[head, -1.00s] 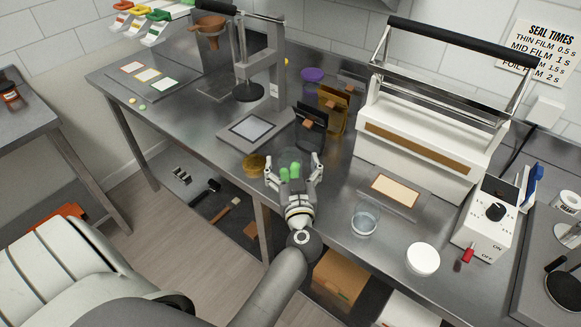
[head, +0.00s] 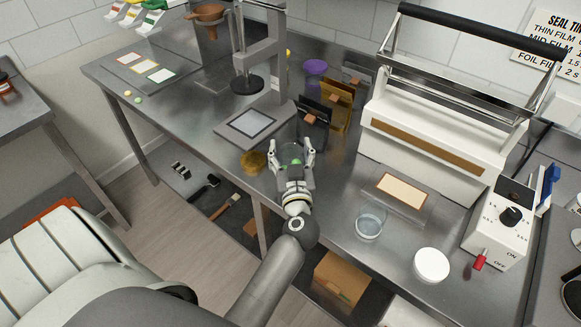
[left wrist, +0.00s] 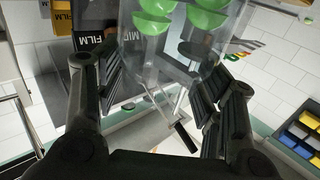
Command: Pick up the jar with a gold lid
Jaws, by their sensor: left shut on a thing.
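My left gripper (head: 293,151) is shut on a clear jar (head: 291,157) with green pieces in it, at the front of the steel bench. In the left wrist view the clear jar (left wrist: 180,45) is between the dark fingers, with green rounded pieces showing through its wall. A round gold lid-like thing (head: 253,162) shows just left of the gripper; I cannot tell whether it belongs to the held jar. It is not seen in the left wrist view. The jar's base contact with the bench is hidden. My right gripper is not in view.
A press stand with a grey plate (head: 251,123) is behind left. Dark and amber film pouches (head: 336,106) and a purple-lidded jar (head: 315,68) stand behind. A large white sealer (head: 430,135), a glass cup (head: 369,226) and a white round lid (head: 431,264) are to the right.

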